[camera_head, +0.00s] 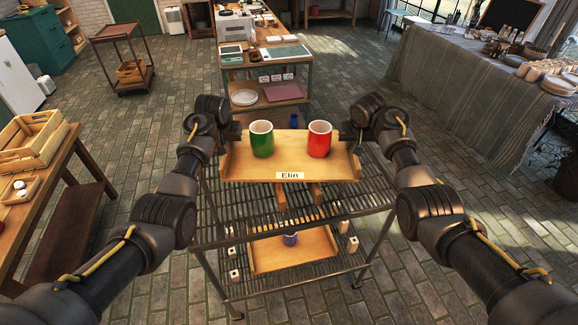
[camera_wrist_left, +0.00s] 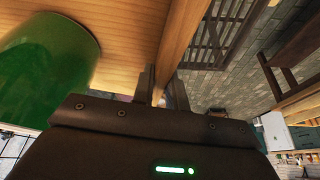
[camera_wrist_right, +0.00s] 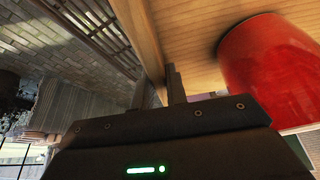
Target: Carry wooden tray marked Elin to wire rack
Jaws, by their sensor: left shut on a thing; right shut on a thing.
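The wooden tray (camera_head: 290,165) has a white label reading "Elin" on its near edge. A green cup (camera_head: 262,139) stands upright on its left half and a red cup (camera_head: 319,139) on its right half. My left gripper (camera_wrist_left: 160,92) is shut on the tray's left side wall. My right gripper (camera_wrist_right: 160,90) is shut on its right side wall. In the head view the tray appears over the top shelf of the wire rack (camera_head: 240,222) and hides part of it. I cannot tell whether the tray touches the rack.
A second wooden tray (camera_head: 295,256) with a small purple cup (camera_head: 290,239) is on the rack's lower level, among small light blocks. A workbench (camera_head: 265,66) stands behind, a wooden side table (camera_head: 50,190) at left, a cloth-covered table (camera_head: 470,95) at right.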

